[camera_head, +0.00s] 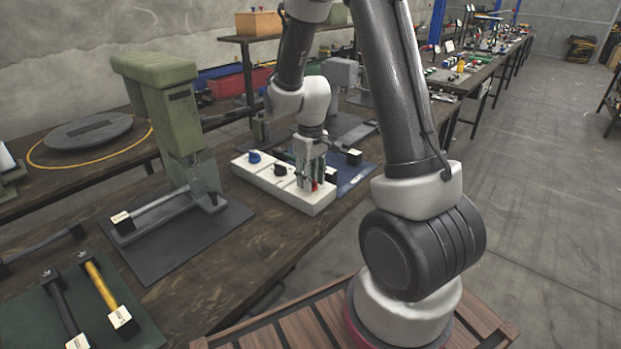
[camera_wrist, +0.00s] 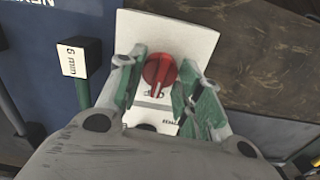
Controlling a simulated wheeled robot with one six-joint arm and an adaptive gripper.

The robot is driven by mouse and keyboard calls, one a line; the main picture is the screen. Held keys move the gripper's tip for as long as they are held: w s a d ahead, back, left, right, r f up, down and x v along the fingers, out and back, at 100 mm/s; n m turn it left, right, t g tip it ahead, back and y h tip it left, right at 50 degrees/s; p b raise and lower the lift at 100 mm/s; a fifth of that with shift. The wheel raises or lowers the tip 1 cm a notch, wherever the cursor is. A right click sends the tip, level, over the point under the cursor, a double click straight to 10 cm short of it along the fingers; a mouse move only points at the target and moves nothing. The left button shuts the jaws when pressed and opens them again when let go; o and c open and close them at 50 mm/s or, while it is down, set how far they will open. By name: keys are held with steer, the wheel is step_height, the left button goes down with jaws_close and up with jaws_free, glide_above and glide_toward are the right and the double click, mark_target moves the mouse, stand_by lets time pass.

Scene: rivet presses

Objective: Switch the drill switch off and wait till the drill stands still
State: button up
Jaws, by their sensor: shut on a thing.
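A long white switch panel (camera_head: 262,181) lies on the workbench. It carries a blue knob (camera_head: 254,156), a black knob (camera_head: 281,170) and, at its right end, a red switch knob (camera_wrist: 159,68). My gripper (camera_head: 311,185) points down over that right end. In the wrist view its green-padded fingers (camera_wrist: 162,75) stand on both sides of the red knob and are shut on it. The knob's handle runs roughly up and down in that view. The lettering near the knob is partly hidden by my fingers. I cannot tell which machine the drill is or whether it turns.
A green press (camera_head: 172,110) stands left of the panel on a dark mat. A grey machine (camera_head: 342,72) stands behind my arm. A black block tagged "6 mm" (camera_wrist: 74,57) is near the gripper over a blue mat (camera_wrist: 45,75). Tagged handles lie at the front left.

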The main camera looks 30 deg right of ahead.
steer(key=shift+n, duration=0.5)
steer(key=o, duration=1.1)
step_height(320, 180, up, 12)
stand_by(0.4)
